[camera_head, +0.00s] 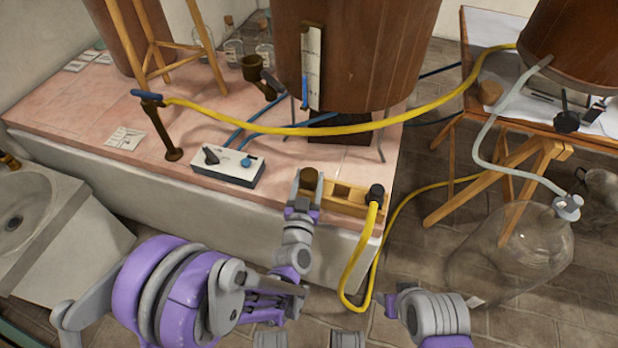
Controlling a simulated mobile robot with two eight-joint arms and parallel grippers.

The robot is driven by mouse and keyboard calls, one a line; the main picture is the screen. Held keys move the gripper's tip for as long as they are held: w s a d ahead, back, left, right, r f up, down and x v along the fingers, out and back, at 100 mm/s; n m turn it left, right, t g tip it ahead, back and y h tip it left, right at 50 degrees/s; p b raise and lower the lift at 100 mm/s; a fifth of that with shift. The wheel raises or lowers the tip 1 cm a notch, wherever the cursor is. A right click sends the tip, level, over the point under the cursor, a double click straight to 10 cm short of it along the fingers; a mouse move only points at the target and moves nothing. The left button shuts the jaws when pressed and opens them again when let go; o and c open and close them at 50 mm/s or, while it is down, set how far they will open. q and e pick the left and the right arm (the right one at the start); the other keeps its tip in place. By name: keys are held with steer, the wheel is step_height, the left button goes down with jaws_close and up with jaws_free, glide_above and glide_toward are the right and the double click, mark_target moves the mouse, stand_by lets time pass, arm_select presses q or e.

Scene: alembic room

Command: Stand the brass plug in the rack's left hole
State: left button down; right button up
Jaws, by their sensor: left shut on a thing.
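The wooden rack (349,207) sits at the front right corner of the pink tiled bench. A square hole (341,190) shows empty in its middle. A black plug (376,192) with a yellow hose stands at its right end. My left gripper (308,186) is at the rack's left end, its fingers shut on the dark brown brass plug (309,177). The plug looks upright. The gripper hides its lower part and the left hole, so I cannot tell whether it is in the hole or above it. My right gripper (384,300) is low, in front of the bench; its fingers are unclear.
A white control box (228,166) and a brass stand (162,130) are left of the rack. A large wooden vat (350,55) stands behind it. The yellow hose (345,290) hangs over the bench front near my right gripper.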

steer(key=shift+r, duration=0.15)
stand_by(0.5)
arm_select(q)
steer(key=shift+c, duration=0.5)
jaws_free()
arm_select(e)
steer(key=shift+s, duration=0.1)
